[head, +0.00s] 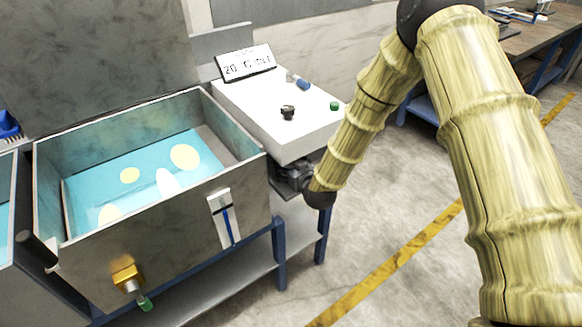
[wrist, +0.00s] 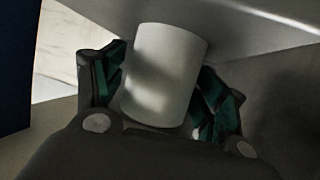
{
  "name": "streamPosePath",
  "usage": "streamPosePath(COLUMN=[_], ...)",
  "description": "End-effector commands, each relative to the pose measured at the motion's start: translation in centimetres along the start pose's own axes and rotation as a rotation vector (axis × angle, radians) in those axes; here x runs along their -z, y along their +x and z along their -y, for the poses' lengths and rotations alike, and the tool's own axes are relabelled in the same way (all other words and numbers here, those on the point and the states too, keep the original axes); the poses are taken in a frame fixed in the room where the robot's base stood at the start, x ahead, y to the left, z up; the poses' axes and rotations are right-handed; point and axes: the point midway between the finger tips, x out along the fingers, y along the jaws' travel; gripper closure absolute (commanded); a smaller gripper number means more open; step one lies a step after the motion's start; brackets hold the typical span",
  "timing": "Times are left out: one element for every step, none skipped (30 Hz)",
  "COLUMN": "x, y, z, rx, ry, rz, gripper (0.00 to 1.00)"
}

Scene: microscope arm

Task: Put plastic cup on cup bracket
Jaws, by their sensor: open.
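A plain white cylinder, likely the plastic cup (wrist: 166,72), stands slightly tilted in the wrist view. My gripper (wrist: 163,88) has its dark fingers with green pads on either side of the cup, open around it. A dark gap shows at the right finger; whether the left pad touches cannot be told. In the head view my gripper (head: 290,177) is partly hidden under the edge of the white control box, and the cup is hidden there. I cannot make out a cup bracket in either view.
The white control box (head: 255,115) with knobs and a display (head: 245,63) is right above my gripper. A metal tank (head: 150,215) of blue liquid stands at left. A shelf (head: 190,300) lies below. The floor (head: 390,220) at right is clear.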

Motion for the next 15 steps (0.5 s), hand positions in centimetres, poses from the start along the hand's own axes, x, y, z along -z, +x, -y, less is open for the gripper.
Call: streamPosePath(x=[-0.1, -0.1, -0.2, -0.1, -0.1, -0.1, -0.2, -0.1, -0.1, -0.1, -0.2, -0.1, -0.1, -0.1, -0.2], y=[-0.6, -1.0, -1.7, -2.2, -2.8, -3.5, -4.1, -4.6, -5.4, -6.0, -6.5, -7.2, -7.7, -8.2, -8.8], z=[0.0, 0.0, 0.0, 0.0, 0.0, 0.0, 0.0, 0.0, 0.0, 0.0, 0.0, 0.0, 0.0, 0.0, 0.0], rx=[0.0, 0.0, 0.0, 0.0, 0.0, 0.0, 0.0, 0.0, 0.0, 0.0, 0.0, 0.0, 0.0, 0.0, 0.0], ry=[0.0, 0.0, 0.001, 0.0, 0.001, 0.001, 0.001, 0.001, 0.0, 0.0, 0.001, 0.0, 0.0, 0.0, 0.001], rz=[0.001, 0.001, 0.002, 0.002, 0.002, 0.001, 0.002, 0.002, 0.001, 0.001, 0.002, 0.002, 0.002, 0.001, 0.002], gripper=[0.28, 0.28, 0.28, 0.28, 0.28, 0.28, 0.28, 0.28, 0.28, 0.28, 0.28, 0.28, 0.28, 0.28, 0.28])
